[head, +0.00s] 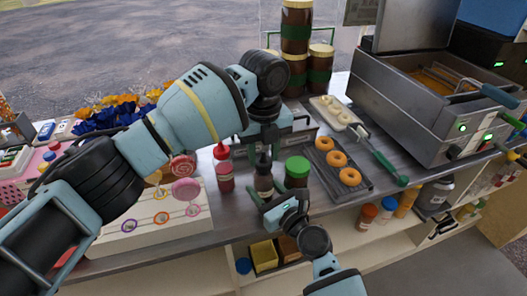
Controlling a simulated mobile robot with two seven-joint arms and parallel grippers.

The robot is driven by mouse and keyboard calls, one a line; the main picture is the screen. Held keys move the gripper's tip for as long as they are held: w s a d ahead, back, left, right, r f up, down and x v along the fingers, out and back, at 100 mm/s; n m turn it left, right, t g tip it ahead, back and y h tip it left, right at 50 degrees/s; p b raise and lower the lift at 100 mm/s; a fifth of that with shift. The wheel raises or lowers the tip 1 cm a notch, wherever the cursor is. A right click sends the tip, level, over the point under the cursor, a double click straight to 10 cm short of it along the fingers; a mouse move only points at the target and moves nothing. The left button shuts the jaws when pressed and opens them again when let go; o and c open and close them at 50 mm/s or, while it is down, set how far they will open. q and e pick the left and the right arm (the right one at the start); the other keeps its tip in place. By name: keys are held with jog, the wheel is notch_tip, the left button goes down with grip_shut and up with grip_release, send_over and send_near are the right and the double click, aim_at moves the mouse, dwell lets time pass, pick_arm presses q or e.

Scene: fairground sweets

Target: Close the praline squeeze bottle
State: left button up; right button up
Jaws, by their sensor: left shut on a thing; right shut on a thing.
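The praline squeeze bottle (264,181) is dark brown and stands upright near the front edge of the metal counter. Its black pointed top (264,160) shows at its upper end; whether it is seated cannot be made out. My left gripper (264,152) reaches down from above and is shut on the black top. Its fingertips are partly hidden behind my own wrist. My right gripper (265,199) comes from the front, low down, and is shut on the bottle's lower body.
A red squeeze bottle (224,170) stands close on the left and a green-lidded jar (297,173) close on the right. A doughnut tray (366,190) lies further right, near the fryer (430,115). A lollipop stand (145,236) is at the left.

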pick_arm(q)
jog(key=shift+f, duration=0.55)
jog(key=m, duration=0.6)
jog(key=shift+m, duration=0.4)
jog(key=m, duration=0.4)
jog(key=shift+r+m, duration=0.1)
jog(key=shift+m, duration=1.3)
jog(key=o, duration=0.9)
jog(key=shift+o, duration=0.2)
